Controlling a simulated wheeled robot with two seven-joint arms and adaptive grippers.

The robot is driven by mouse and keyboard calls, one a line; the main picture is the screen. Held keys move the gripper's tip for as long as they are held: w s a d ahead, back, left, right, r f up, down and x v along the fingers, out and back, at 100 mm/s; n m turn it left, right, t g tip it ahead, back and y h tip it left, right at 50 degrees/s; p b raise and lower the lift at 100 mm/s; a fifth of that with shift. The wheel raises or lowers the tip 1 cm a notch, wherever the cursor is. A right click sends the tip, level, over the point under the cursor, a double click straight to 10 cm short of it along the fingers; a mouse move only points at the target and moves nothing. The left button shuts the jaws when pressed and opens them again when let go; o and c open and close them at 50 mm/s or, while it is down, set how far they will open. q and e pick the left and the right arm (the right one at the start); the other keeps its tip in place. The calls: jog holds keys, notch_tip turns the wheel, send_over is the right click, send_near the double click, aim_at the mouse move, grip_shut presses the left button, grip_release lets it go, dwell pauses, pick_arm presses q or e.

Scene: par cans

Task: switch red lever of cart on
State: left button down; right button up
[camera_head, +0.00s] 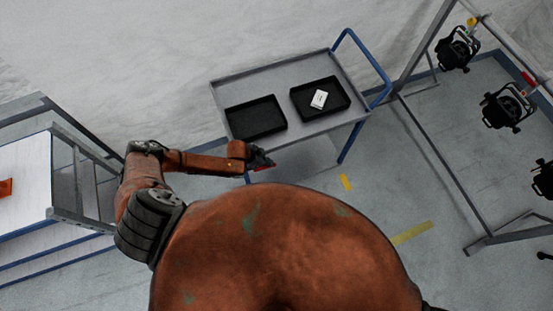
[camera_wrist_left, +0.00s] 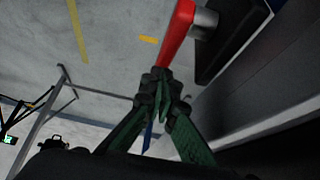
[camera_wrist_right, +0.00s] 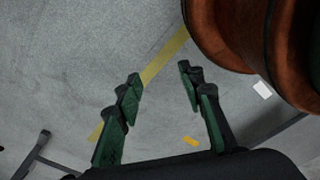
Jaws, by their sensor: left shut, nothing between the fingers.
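The cart (camera_head: 300,65) has a grey top and a blue push handle, and stands in the upper middle of the head view. The red lever (camera_wrist_left: 178,32) shows large in the left wrist view, mounted by a grey pivot on a dark box on the cart's side. In the head view only a small red bit of the lever (camera_head: 262,168) shows beside the gripper. My left gripper (camera_wrist_left: 158,80) is shut and empty, its fingertips at the lever's lower end; I cannot tell whether they touch. My right gripper (camera_wrist_right: 160,74) is open and empty over the floor.
Two black trays (camera_head: 257,118) lie on the cart, and one holds a white box (camera_head: 319,99). A metal frame with black par cans (camera_head: 506,106) stands at the right. A white-topped blue table (camera_head: 28,175) stands at the left.

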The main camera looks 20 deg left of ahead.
pick_arm(q)
jog(key=shift+w+d+g+y, duration=0.15)
jog(key=shift+g+y, duration=0.15)
jog(key=shift+y, duration=0.1)
jog(key=shift+f+p, duration=0.2)
jog(key=shift+p, duration=0.1)
jog(key=shift+f+g+y, duration=0.1)
jog(key=shift+g+y, duration=0.3)
jog(key=shift+f+g+y, duration=0.1)
jog(key=shift+g+y, duration=0.2)
pick_arm(e)
jog(key=shift+w+r, duration=0.5)
jog(key=shift+r, duration=0.3)
jog(key=shift+s+a, duration=0.1)
jog(key=shift+s, duration=0.1)
pick_arm(q)
jog(key=shift+p, duration=0.3)
jog(key=shift+r+p, duration=0.7)
jog(key=shift+r, duration=0.15)
pick_arm(e)
jog(key=shift+s+r, duration=0.15)
jog(key=shift+r, duration=0.65)
